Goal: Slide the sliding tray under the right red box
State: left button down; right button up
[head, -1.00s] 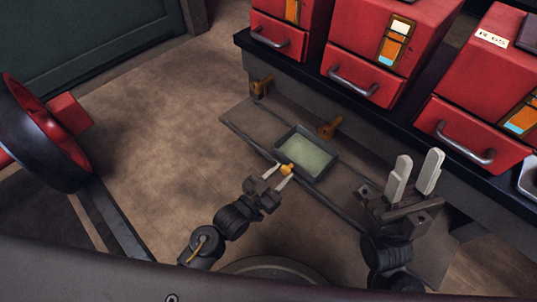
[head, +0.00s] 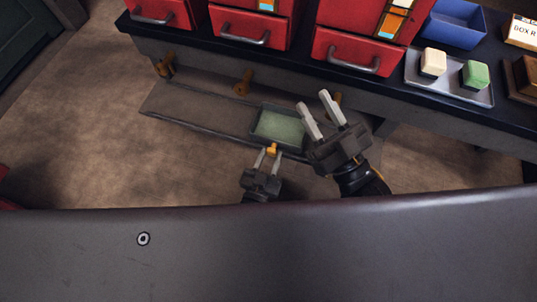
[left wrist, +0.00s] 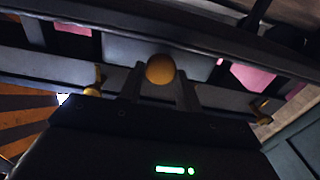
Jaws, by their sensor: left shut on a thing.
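The sliding tray (head: 253,128), dark-rimmed with a pale green floor, sits on the low grey rail shelf (head: 190,107) below the bench. It stands between the middle brass bracket (head: 243,82) and the right one (head: 334,99), left of the right red box (head: 350,50). My left gripper (head: 268,153) is shut on the tray's orange knob (head: 272,148) at its near side. The left wrist view shows the round knob (left wrist: 160,69) between the fingers. My right gripper (head: 312,98) is open and empty, right of the tray, hiding part of the shelf's right end.
Two other red boxes, the middle one (head: 250,28) and the left one (head: 160,12), stand on the dark bench (head: 300,60). A grey tray (head: 450,88) with a cream block and a green block, and a blue bin (head: 455,22), are at right. The floor at left is clear.

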pick_arm(q)
jog(key=c, duration=1)
grip_release()
jog(key=shift+s+a, duration=0.1)
jog(key=shift+s, duration=0.2)
jog(key=p+v, duration=0.1)
jog(key=v, duration=0.9)
jog(key=shift+p, duration=0.4)
pick_arm(e)
jog(key=shift+w+d+f+g+h, duration=0.1)
jog(key=shift+w+f+g+h, duration=0.1)
jog(key=shift+f+g+h, duration=0.4)
jog(key=shift+w+f+g+h, duration=0.2)
jog(key=shift+f+g, duration=0.2)
jog(key=shift+f, duration=0.45)
jog(key=shift+w+d+f+g+h, duration=0.15)
jog(key=shift+f+g+h, duration=0.3)
jog(key=shift+f, duration=0.3)
jog(key=shift+a, duration=0.1)
